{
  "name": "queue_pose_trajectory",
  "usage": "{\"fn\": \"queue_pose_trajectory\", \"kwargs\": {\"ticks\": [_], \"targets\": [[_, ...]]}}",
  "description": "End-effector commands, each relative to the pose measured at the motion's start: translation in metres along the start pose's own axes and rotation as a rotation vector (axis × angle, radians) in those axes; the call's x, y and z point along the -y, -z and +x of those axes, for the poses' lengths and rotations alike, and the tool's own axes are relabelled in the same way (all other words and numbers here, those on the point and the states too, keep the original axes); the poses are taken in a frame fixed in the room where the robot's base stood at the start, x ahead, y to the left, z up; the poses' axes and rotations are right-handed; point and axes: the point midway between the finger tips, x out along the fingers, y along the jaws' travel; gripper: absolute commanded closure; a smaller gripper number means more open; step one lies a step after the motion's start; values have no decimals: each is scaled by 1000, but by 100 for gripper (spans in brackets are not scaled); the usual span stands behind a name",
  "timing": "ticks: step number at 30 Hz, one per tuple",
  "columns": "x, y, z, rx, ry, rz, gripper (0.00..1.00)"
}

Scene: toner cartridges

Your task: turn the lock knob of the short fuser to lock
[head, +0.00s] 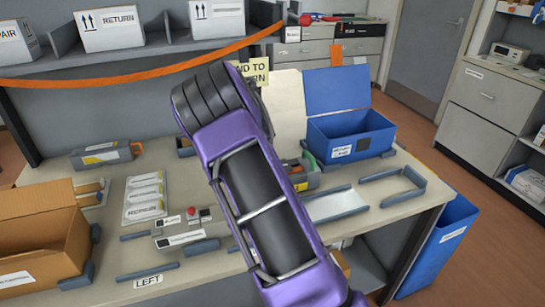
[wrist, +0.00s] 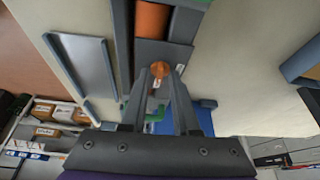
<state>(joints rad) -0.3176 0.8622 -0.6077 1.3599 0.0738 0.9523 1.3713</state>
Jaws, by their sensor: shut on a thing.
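In the wrist view a grey fuser (wrist: 180,52) with an orange roller (wrist: 152,20) lies under my gripper (wrist: 160,78). Its orange lock knob (wrist: 160,69) sits between my two fingertips, which are shut on it. In the head view my purple arm covers most of this fuser; its grey right end (head: 312,180) shows beside the arm, near a green part. My gripper is hidden there. I cannot read the knob's lock marking. Another grey fuser (head: 100,157), with an orange knob at its right end, lies at the back left of the bench.
A blue open box (head: 350,137) stands behind the held fuser. A white plate with grey rails (head: 330,205) lies to its right. A cardboard box (head: 35,240) is at the left. A blue bin (head: 440,245) stands beside the bench. An orange strap (head: 150,71) crosses behind.

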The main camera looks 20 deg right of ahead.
Motion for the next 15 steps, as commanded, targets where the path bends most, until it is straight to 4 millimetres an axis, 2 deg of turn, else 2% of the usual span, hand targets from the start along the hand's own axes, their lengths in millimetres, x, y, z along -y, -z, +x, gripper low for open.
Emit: {"fn": "queue_pose_trajectory", "kwargs": {"ticks": [15], "targets": [[1, 0, 1, 1, -34, 80, 100]]}}
